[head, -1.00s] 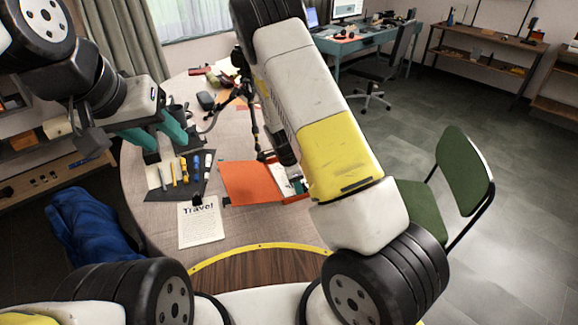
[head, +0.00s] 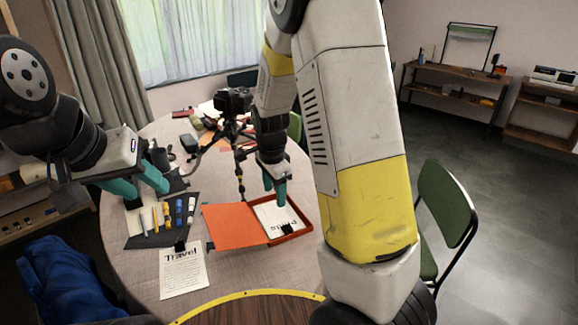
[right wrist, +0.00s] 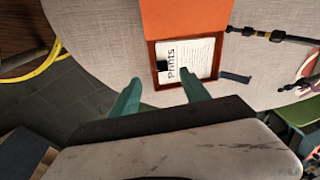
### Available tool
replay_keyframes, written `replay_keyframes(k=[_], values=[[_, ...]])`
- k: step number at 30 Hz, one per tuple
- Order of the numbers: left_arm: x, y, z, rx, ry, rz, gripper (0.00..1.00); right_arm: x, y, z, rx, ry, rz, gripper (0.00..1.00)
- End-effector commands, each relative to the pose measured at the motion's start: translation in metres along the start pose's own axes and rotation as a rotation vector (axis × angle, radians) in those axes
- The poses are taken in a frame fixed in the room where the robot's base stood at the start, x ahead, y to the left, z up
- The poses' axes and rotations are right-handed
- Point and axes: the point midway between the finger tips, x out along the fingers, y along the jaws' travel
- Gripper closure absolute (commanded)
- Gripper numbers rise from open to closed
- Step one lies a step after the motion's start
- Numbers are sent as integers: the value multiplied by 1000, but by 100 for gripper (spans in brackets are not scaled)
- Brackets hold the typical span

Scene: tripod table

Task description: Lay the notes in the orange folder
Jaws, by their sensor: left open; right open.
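The orange folder (head: 232,226) lies open on the round table, its cover spread left. A white printed sheet (head: 274,214) with a black clip lies in its tray-like right half; it also shows in the right wrist view (right wrist: 196,60). Another clipped sheet, headed "Travel" (head: 183,272), lies on the table left of and nearer than the folder. My right gripper (head: 275,190) is open above the folder's right half; its teal fingers (right wrist: 160,88) hold nothing in the right wrist view. My left gripper (head: 142,185) is open over the table's left side, near the dark pen mat.
The dark mat (head: 142,240) with pens and markers lies left of the folder. A black tripod (head: 238,130) stands behind the folder. A green chair (head: 446,205) is at the right, a blue cloth item (head: 50,283) at the lower left.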

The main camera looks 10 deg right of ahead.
Motion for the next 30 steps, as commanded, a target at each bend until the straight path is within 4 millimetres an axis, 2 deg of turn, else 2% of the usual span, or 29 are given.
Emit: replay_keyframes(k=[1, 6, 11, 15, 18, 22, 25, 30], values=[[0, 0, 0, 0, 0, 0, 56, -23, 6, -1, -51, -36, -35, 46], [0, 0, 0, 0, 0, 0, 56, -90, 34, 1, -300, -105, -151, 46], [0, 0, 0, 0, 0, 0, 56, -148, 69, 4, -552, -95, -272, 46], [0, 0, 0, 0, 0, 0, 56, -190, 105, 8, -779, -28, -366, 46], [0, 0, 0, 0, 0, 0, 56, -212, 131, 12, -932, 42, -409, 46], [0, 0, 0, 0, 0, 0, 56, -229, 158, 17, -1090, 133, -434, 46], [0, 0, 0, 0, 0, 0, 56, -235, 170, 20, -1167, 180, -436, 46], [0, 0, 0, 0, 0, 0, 56, -238, 177, 23, -1217, 208, -434, 46]])
